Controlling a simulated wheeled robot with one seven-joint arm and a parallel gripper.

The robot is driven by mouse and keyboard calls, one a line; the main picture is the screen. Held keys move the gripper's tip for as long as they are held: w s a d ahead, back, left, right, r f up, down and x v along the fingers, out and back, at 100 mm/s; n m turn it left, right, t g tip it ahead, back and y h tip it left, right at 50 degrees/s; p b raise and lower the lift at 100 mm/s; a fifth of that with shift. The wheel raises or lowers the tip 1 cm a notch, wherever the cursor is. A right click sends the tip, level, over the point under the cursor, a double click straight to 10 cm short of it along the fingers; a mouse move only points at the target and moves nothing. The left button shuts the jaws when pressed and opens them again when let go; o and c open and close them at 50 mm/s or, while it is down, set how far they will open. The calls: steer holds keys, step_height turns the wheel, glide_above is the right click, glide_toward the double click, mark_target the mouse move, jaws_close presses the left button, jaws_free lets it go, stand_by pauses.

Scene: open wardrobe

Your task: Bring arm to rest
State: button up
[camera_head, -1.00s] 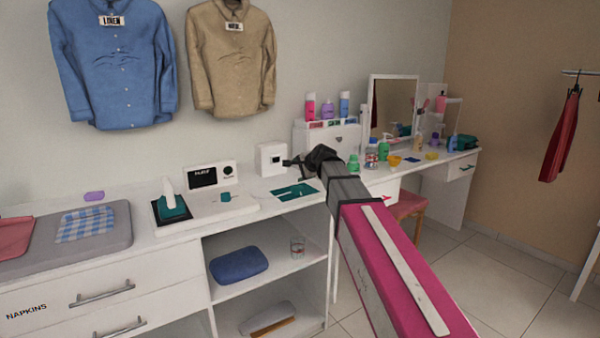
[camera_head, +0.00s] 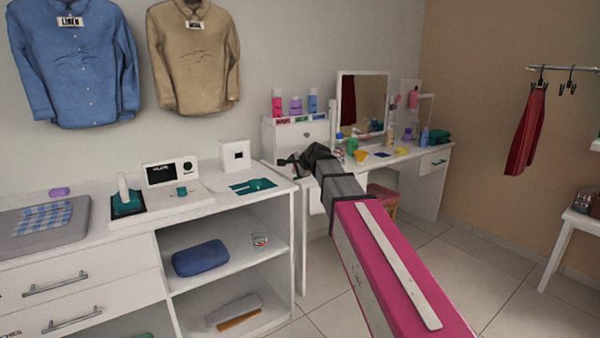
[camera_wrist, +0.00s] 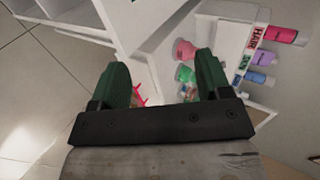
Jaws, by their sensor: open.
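My gripper (camera_wrist: 163,85) is open in the wrist view, its two green fingers apart with nothing held between them. In the head view my gripper (camera_head: 290,162) is small and dark at the far end of my arm, in front of the gap between the white counter and the dressing table, and its fingers are hard to make out. My pink and grey arm stretches from the lower right toward the middle of the head view.
The white counter (camera_head: 215,213) with open shelves stands at left, bearing an iron (camera_head: 126,197). The dressing table (camera_head: 432,172) with bottles and a mirror (camera_head: 363,105) is behind my arm. A stool (camera_head: 381,198) is under it. Tiled floor is open at right.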

steer(key=s+d+f+n+g+h, duration=0.2)
steer(key=s+d+f, duration=0.4)
steer(key=s+f, duration=0.4)
steer(key=s+d+f+n+g+h, duration=0.2)
steer(key=s+d+f+n+g, duration=0.2)
steer(key=s+d+f, duration=0.3)
steer(key=s+d+f+n+g+h, duration=0.2)
steer(key=s+d+f+n, duration=0.3)
steer(key=s+f, duration=0.8)
step_height(320, 180, down, 5)
steer(key=shift+d+f+g, duration=0.15)
steer(key=shift+d+g, duration=0.65)
steer(key=shift+d, duration=0.35)
steer(key=shift+s, duration=0.1)
